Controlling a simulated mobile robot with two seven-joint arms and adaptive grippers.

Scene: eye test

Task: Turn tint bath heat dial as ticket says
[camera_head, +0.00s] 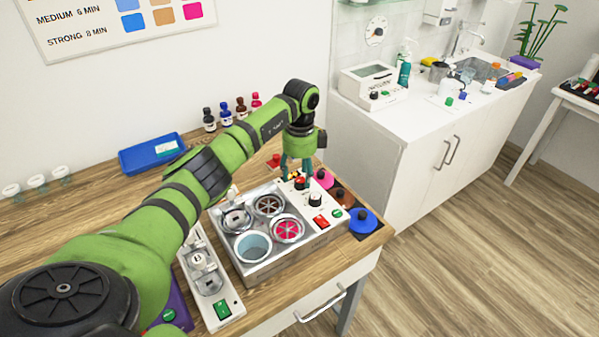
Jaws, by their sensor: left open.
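The tint bath (262,268) is a metal box on the wooden bench with several round wells, one holding pale blue liquid and one bright pink. Its white control panel (328,208) on the right side bears a black dial (315,200), a red switch and a green button. Another dark knob with red (300,184) sits further back on the panel. My left gripper (295,177) is open, pointing down at the back of the panel, with its fingertips close to this knob; I cannot tell whether they touch. The dial markings are too small to read. My right gripper is not in view.
A blue tray (150,154) with a pale card, several small bottles and glass jars stand along the wall. A wall chart (115,25) reads "MEDIUM 6 MIN" and "STRONG 8 MIN". Colored lids (362,221) lie right of the bath. A white switch unit (210,283) stands left of it.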

